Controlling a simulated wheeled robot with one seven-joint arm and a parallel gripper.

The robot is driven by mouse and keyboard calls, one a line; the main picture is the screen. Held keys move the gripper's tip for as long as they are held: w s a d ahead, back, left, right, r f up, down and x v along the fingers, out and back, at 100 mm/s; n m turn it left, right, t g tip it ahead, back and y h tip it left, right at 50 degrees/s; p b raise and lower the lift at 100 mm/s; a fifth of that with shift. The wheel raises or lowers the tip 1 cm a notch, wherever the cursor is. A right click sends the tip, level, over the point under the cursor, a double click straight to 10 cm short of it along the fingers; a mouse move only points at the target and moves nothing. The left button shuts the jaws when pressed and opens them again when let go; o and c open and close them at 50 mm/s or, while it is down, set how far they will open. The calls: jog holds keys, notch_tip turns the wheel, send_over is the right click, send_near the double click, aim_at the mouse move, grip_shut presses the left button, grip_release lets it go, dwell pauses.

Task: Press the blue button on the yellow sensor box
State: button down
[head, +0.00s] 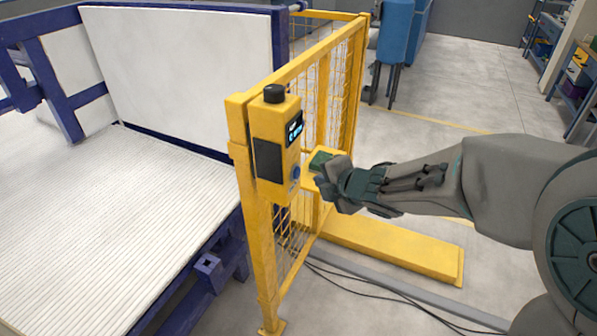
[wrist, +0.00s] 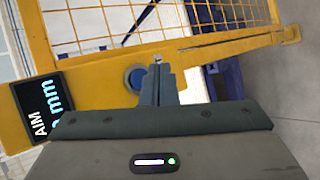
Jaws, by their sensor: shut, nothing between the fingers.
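The yellow sensor box (head: 274,130) is fixed to the end post of a yellow mesh fence. It has a black knob on top, a small lit display and a dark panel. The blue button (head: 296,172) is low on the box's right-hand face. In the wrist view the blue button (wrist: 137,78) shows just left of my fingertips, beside the lit display (wrist: 43,108). My gripper (head: 322,180) is shut and empty, to the right of the button and pointing at the box. In the wrist view its fingers (wrist: 158,72) are together; I cannot tell whether they touch the box.
The yellow mesh fence (head: 343,85) runs back from the box, with a yellow foot beam (head: 390,248) on the floor. A blue-framed ribbed table (head: 90,220) stands at left. Black cables (head: 400,300) lie on the floor. Open floor lies behind my arm.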

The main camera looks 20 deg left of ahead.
jog(key=d, duration=0.2)
jog(key=shift+s+d, duration=0.1)
jog(key=shift+d, duration=0.25)
dwell(0.4)
jog(key=d+r+m+t+h, duration=0.25)
jog(key=d+m+h, duration=0.55)
jog(key=d+m, duration=0.95)
jog(key=s+d+m+g, duration=0.3)
jog(key=s+d+m, duration=0.2)
jog(key=s, duration=0.4)
jog(key=s+d+m+g+h, duration=0.1)
jog(key=s+d+m+g, duration=0.2)
jog(key=s+d+m, duration=0.2)
jog(key=s+f+m, duration=0.1)
jog(key=s+m, duration=0.1)
jog(key=s, duration=0.2)
jog(key=shift+s+d, duration=0.15)
jog(key=shift+s, duration=0.15)
jog(key=shift+g, duration=0.25)
